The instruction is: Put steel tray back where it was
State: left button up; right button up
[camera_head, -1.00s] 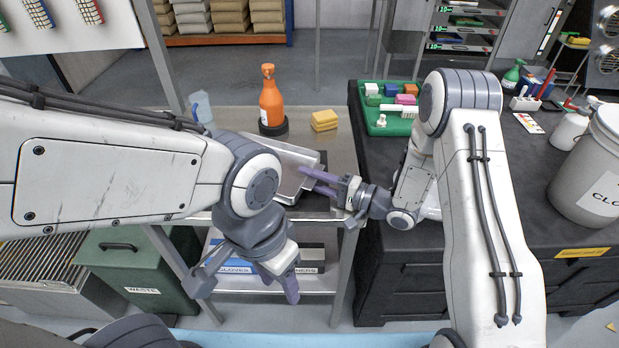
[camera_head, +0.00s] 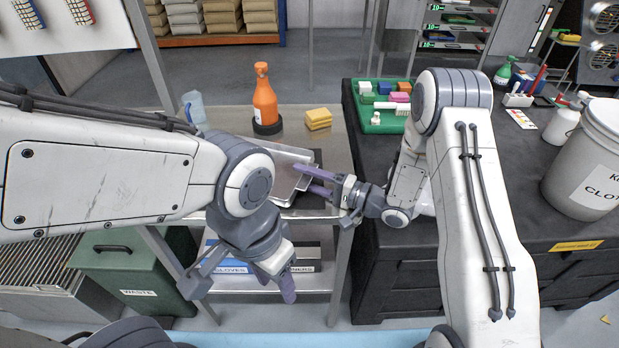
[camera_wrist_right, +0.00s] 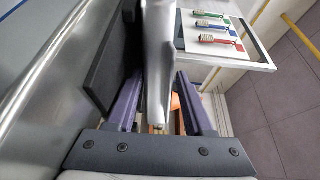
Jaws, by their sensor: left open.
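The steel tray (camera_head: 288,178) rests on the top of the metal cart, close to its right edge, by a dark mat. My left arm hides its left part. My right gripper (camera_head: 308,181) is at the tray's right side with its fingers apart. In the right wrist view the fingers (camera_wrist_right: 160,105) stand on either side of the tray's grey edge (camera_wrist_right: 157,50), with a gap on each side. My left gripper (camera_head: 240,286) is open and empty, low in front of the cart.
An orange bottle (camera_head: 265,98), yellow sponges (camera_head: 318,118) and a pale blue bottle (camera_head: 194,108) stand behind the tray. A dark bench (camera_head: 480,190) with a green tray (camera_head: 372,121) is at the right. A green waste bin (camera_head: 130,270) is at the lower left.

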jog(key=shift+s+f, duration=0.1)
jog(key=shift+f, duration=0.15)
jog(key=shift+d+r, duration=0.2)
jog(key=v, duration=1.1)
jog(key=shift+s+d+r, duration=0.1)
jog(key=shift+d+r, duration=0.2)
jog(key=shift+r, duration=0.05)
